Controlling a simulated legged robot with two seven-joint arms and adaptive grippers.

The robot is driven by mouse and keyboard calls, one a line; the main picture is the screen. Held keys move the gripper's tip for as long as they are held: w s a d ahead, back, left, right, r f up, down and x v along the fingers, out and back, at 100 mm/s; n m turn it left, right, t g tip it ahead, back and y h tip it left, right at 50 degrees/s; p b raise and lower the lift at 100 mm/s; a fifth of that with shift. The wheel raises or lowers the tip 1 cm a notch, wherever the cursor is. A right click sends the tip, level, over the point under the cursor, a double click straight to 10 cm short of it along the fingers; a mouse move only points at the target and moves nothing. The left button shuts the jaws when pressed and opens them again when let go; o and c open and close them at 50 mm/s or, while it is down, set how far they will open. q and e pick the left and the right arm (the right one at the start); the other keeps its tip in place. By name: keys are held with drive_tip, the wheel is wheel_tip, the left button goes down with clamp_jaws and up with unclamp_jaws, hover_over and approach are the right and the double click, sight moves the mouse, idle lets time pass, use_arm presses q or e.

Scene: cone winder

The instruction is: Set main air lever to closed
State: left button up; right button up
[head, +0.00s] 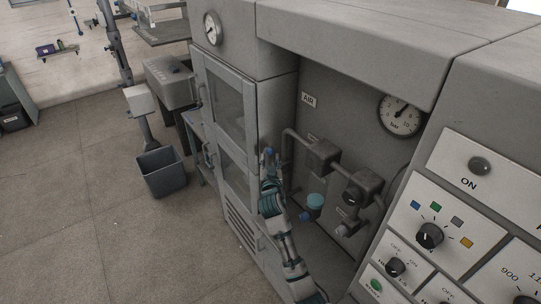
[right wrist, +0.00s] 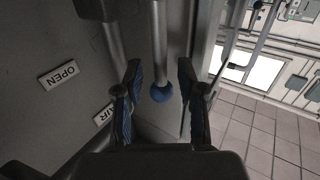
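The main air lever shows in the right wrist view as a grey rod (right wrist: 157,40) with a blue ball knob (right wrist: 161,92) at its end. The knob also shows small in the head view (head: 268,152), in front of the cabinet's recess. My right gripper (right wrist: 159,70) is open, one finger on each side of the lever, with gaps visible between fingers and knob. In the head view my right gripper (head: 268,163) is at the recess's left edge and hides most of the lever. My left gripper is not in view.
An AIR label (head: 308,100) and a pressure gauge (head: 401,115) are on the recess wall. An OPEN label (right wrist: 58,75) shows in the right wrist view. Pipes and a valve block (head: 323,155) stand right of my gripper. A glazed door (head: 226,100) is to the left.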

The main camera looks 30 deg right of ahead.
drive_tip(key=shift+x, duration=1)
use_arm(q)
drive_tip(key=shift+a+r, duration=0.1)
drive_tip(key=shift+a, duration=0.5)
use_arm(e)
drive_tip(key=shift+w+a, duration=0.1)
drive_tip(key=shift+a, duration=0.05)
drive_tip(key=shift+d, duration=0.2)
clamp_jaws()
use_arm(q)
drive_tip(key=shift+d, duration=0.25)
use_arm(e)
drive_tip(key=shift+f, duration=0.1)
